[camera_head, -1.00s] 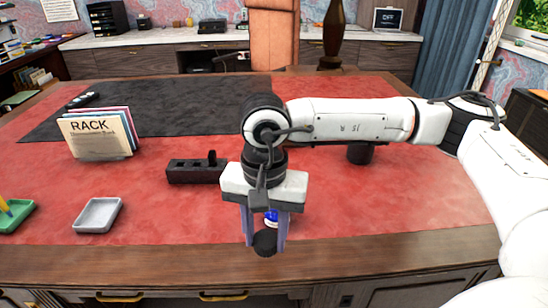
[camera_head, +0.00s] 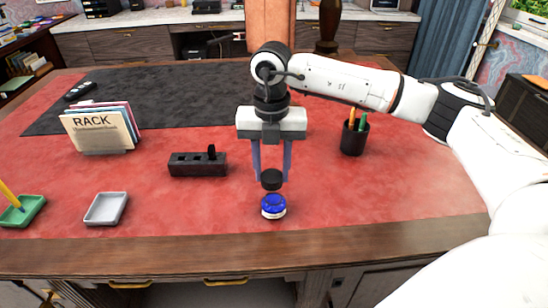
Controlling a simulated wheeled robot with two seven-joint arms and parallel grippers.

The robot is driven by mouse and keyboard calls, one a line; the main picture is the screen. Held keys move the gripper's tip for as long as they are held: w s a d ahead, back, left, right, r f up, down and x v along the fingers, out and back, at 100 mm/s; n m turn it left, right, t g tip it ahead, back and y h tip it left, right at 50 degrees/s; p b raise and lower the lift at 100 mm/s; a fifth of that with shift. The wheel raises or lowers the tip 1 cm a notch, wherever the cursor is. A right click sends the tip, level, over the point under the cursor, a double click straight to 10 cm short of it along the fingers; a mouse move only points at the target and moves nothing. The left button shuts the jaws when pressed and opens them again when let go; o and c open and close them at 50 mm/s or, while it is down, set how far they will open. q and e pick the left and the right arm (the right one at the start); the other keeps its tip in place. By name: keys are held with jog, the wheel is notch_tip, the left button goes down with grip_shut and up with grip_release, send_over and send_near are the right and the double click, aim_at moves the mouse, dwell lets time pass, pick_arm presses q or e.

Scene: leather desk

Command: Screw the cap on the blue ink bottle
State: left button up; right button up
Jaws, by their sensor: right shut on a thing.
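The blue ink bottle (camera_head: 273,207) stands on the red leather near the front edge of the desk, its blue top facing up. My right gripper (camera_head: 271,180) is shut on the black cap (camera_head: 271,179). In the picture the cap shows just above and behind the bottle, with a small gap of red between them. How far apart they are in depth I cannot tell. My left gripper is not in view.
A black block holder (camera_head: 198,164) stands left of my right gripper. A grey tray (camera_head: 106,208), a green tray (camera_head: 22,211) and a rack of booklets (camera_head: 101,128) are further left. A pen cup (camera_head: 354,137) stands to the right. The leather right of the bottle is clear.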

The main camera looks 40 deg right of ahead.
aim_at(274, 172)
jog(key=m, duration=0.2)
jog(key=shift+w+d+r+m, duration=0.2)
jog(key=shift+d+m, duration=0.2)
jog(key=shift+f+m, duration=0.15)
jog(key=shift+m, duration=0.15)
jog(key=shift+f+b, duration=0.6)
jog(key=shift+f, duration=0.2)
jog(key=shift+f+b, duration=0.55)
jog(key=shift+f, duration=0.2)
jog(key=shift+d+f+b, duration=0.1)
jog(key=shift+f+b, duration=0.25)
jog(key=shift+f, duration=0.25)
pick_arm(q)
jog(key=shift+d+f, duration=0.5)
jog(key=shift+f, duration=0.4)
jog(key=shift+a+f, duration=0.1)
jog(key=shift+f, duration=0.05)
pick_arm(e)
jog(key=shift+f, duration=0.2)
